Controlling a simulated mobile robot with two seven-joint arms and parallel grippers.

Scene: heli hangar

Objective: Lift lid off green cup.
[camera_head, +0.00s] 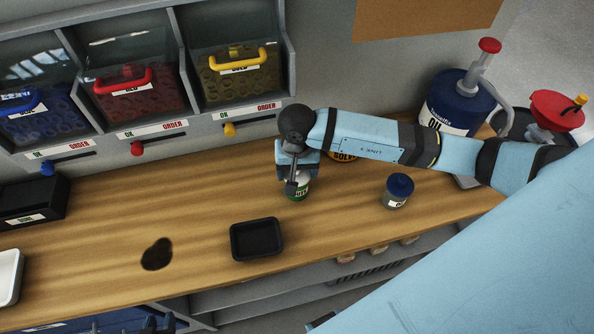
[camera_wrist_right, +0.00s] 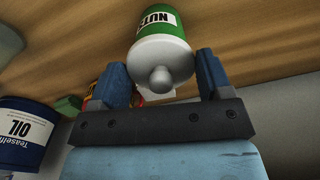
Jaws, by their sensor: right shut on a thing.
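The green cup (camera_head: 297,193) with a NUTS label stands upright on the wooden workbench, partly hidden under my right gripper (camera_head: 297,172). In the right wrist view the green cup (camera_wrist_right: 167,22) has a white lid (camera_wrist_right: 165,52) with a round knob (camera_wrist_right: 160,78) facing the camera. The blue fingers of my right gripper (camera_wrist_right: 162,80) are on both sides of the lid, shut on it. I see no clear gap between the lid and the cup.
A black tray (camera_head: 257,258) lies in front of the cup. A small blue-capped jar (camera_head: 397,191) stands to its right. A blue oil container (camera_head: 455,103) and a red funnel (camera_head: 556,110) are at the back right. Bins (camera_head: 240,75) line the back. A dark stain (camera_head: 157,254) marks the bench.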

